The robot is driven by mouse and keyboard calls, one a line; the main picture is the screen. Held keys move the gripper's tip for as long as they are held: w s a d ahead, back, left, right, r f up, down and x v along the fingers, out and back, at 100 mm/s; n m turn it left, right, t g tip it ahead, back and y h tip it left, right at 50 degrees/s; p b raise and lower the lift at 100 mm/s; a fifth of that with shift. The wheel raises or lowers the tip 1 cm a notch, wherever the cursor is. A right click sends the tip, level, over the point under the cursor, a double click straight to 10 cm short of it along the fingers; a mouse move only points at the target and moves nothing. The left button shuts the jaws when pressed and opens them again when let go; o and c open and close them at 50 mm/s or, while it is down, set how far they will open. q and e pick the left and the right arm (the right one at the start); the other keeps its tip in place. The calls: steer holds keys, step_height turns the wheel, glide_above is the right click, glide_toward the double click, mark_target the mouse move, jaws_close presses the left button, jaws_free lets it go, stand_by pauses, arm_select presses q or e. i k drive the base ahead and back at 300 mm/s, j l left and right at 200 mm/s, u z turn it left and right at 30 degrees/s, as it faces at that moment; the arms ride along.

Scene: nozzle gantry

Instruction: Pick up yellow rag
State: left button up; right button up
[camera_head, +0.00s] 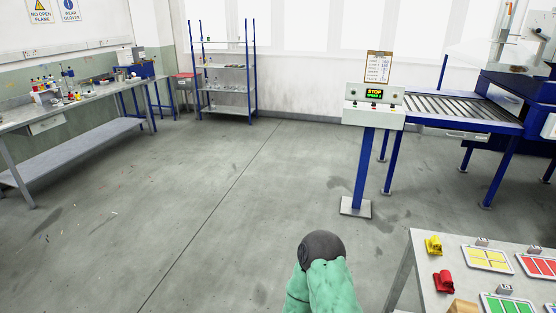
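The yellow rag (433,246) is a small crumpled cloth. It lies near the far left corner of the grey table (424,265) at the lower right. A red rag (443,281) lies on the same table, a little nearer to me. Nothing touches the yellow rag. Neither of my grippers shows in this view, so I cannot see whether they are open or shut.
Trays of yellow (488,258), red and green pieces sit right of the rags. A wooden block (463,307) is at the bottom edge. A control stand (373,107) and roller conveyor (448,108) stand behind. The middle floor is clear.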

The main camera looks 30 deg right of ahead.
mark_target(433, 245)
steer(key=i+z, duration=0.45)
steer(key=i+j+z, duration=0.45)
steer(key=i+z, duration=0.2)
steer(key=z, duration=0.25)
steer(key=i+z, duration=0.2)
steer(key=z, duration=0.2)
steer(key=i+j+z, duration=0.2)
steer(key=z, duration=0.25)
steer(key=i+j+z, duration=0.15)
steer(key=z, duration=0.25)
steer(key=i+j+z, duration=0.15)
steer(key=j+z, duration=0.15)
steer(key=z, duration=0.15)
